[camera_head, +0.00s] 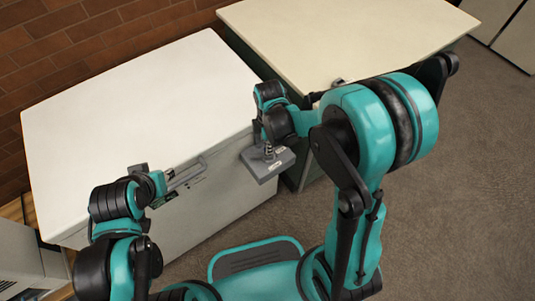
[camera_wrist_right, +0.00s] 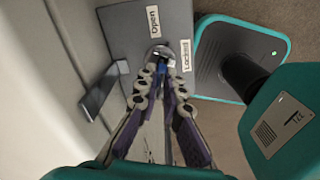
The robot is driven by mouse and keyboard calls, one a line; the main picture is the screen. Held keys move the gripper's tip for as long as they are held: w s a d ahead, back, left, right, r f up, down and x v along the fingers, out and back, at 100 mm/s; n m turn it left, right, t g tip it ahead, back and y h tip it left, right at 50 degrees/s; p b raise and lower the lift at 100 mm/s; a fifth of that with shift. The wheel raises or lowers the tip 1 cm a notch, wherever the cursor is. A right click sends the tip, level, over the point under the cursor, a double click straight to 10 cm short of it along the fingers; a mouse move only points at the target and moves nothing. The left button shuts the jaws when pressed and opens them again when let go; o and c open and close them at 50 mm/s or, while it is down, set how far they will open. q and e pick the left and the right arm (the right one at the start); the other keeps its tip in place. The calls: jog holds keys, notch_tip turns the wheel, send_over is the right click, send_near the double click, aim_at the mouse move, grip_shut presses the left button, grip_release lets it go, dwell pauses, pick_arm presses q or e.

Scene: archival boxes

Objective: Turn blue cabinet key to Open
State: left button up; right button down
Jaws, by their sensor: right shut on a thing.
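The blue key (camera_wrist_right: 147,71) sits at a round silver lock on a grey lock plate (camera_wrist_right: 122,32). An "Open" label (camera_wrist_right: 153,22) is above the lock and a "Locked" label (camera_wrist_right: 187,55) is to its right in the right wrist view. My right gripper (camera_wrist_right: 161,72) is shut on the key, its fingertips at the lock and covering much of the key. In the head view, the right gripper (camera_head: 269,148) is over the grey lock box (camera_head: 267,165) on the cabinet front. My left gripper (camera_head: 172,182) is by the cabinet front at left; its jaw opening is unclear.
The white-topped cabinet (camera_head: 140,100) stands before me. A grey lever handle (camera_wrist_right: 98,92) is left of the lock in the wrist view. A cream-topped cabinet (camera_head: 345,35) stands behind to the right. The carpet at right (camera_head: 460,190) is clear.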

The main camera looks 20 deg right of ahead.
jog(key=n, duration=0.6)
jog(key=c, duration=1.4)
grip_release()
jog(key=shift+c, duration=0.2)
jog(key=o, duration=0.4)
jog(key=shift+r, duration=0.1)
jog(key=shift+r+p, duration=3.35)
jog(key=shift+r, duration=1.1)
